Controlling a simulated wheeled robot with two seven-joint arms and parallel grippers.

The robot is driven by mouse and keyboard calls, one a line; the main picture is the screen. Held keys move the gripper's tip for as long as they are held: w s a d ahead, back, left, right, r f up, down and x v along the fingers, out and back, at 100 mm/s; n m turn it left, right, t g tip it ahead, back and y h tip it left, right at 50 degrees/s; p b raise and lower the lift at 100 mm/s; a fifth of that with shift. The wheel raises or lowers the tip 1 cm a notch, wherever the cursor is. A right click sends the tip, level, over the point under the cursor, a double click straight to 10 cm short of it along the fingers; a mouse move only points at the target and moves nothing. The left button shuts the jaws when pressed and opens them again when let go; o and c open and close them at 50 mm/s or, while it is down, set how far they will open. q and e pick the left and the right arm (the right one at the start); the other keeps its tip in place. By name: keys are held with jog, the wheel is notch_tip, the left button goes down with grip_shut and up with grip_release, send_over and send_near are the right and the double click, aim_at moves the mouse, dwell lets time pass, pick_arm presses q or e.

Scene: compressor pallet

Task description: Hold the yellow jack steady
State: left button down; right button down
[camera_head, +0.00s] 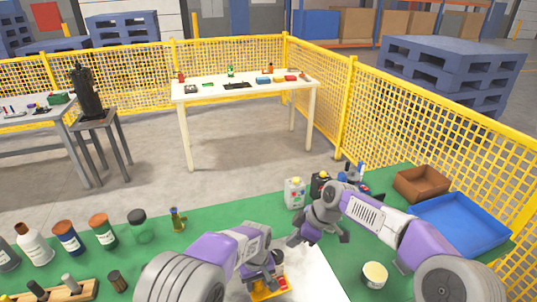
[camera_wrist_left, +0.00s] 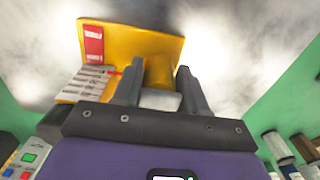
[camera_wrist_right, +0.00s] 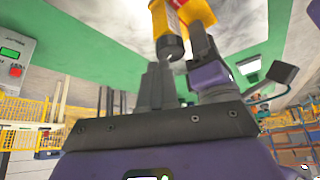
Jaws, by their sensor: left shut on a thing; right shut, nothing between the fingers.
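The yellow jack (camera_head: 270,290) is at the bottom of the head view, over a pale sheet on the green table, partly hidden by my left gripper. In the left wrist view the yellow jack (camera_wrist_left: 140,50) shows a red label and a printed panel. My left gripper (camera_head: 264,272) is shut on it; its fingers (camera_wrist_left: 158,88) stand to either side of a grey part at the jack's near edge. My right gripper (camera_head: 318,238) is shut and empty, right of and beyond the jack. In the right wrist view, yellow parts (camera_wrist_right: 182,14) appear beyond its closed fingers (camera_wrist_right: 158,86).
Bottles (camera_head: 68,238) and a wooden rack (camera_head: 60,290) stand on the green table (camera_head: 190,248) at left. A grey box (camera_head: 294,193), a brown bin (camera_head: 423,183) and a blue tray (camera_head: 462,224) lie at the right. A round tin (camera_head: 374,274) is near the right arm.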

aim_at(283, 264)
jog(key=shift+f, duration=2.5)
jog(key=shift+a, duration=0.2)
jog(key=shift+s, duration=0.35)
jog(key=shift+s, duration=0.65)
jog(key=shift+s+a, duration=0.25)
jog(key=shift+s, duration=0.15)
jog(key=shift+s+a+r, duration=0.1)
jog(key=shift+s+a, duration=0.1)
jog(key=shift+s+d, duration=0.1)
jog(key=shift+d, duration=0.05)
